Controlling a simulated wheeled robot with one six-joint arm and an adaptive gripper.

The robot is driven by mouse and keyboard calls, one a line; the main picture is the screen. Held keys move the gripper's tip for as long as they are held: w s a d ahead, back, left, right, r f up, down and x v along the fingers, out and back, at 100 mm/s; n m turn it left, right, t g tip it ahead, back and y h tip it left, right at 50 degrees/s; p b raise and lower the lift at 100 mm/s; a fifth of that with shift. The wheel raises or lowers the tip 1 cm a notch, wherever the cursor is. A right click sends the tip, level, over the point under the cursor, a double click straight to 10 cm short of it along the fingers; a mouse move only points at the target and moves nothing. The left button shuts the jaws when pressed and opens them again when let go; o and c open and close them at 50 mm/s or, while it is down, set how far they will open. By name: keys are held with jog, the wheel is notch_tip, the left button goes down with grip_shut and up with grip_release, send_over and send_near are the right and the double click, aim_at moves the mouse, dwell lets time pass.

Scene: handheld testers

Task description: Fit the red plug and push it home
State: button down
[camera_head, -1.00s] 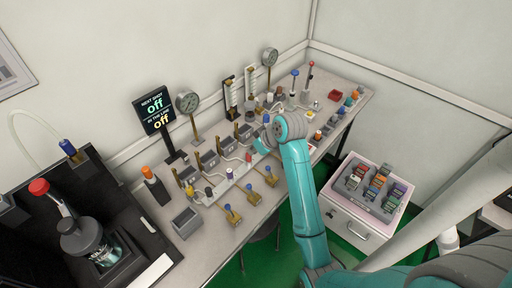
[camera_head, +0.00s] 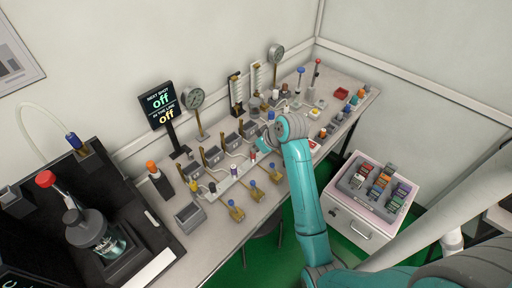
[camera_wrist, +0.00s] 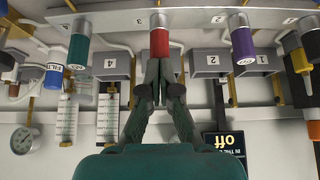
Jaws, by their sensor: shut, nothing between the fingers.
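The red plug (camera_wrist: 159,38) sits in the pale numbered strip (camera_wrist: 205,20) in the wrist view, at the top middle. It also shows as a small red piece (camera_head: 253,155) on the bench in the head view. My gripper (camera_wrist: 159,72) is shut and empty, its fingertips right at the free end of the red plug. I cannot tell whether they touch it or how deep the plug sits. In the head view my gripper (camera_head: 263,146) is small and partly hidden by my arm, just above the strip.
A green plug (camera_wrist: 79,45) and a purple plug (camera_wrist: 241,48) flank the red one. Grey boxes (camera_wrist: 110,66) stand behind them. A display (camera_head: 158,105) reads "off". A dark rig with a bottle (camera_head: 100,235) stands left. A drawer cabinet with a tray (camera_head: 350,188) stands right.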

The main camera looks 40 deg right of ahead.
jog(key=shift+s+f, duration=0.1)
dwell(0.3)
jog(key=w+r+v, duration=0.1)
jog(key=v, duration=0.9)
jog(key=shift+w, duration=0.3)
jog(key=shift+s+r, duration=0.1)
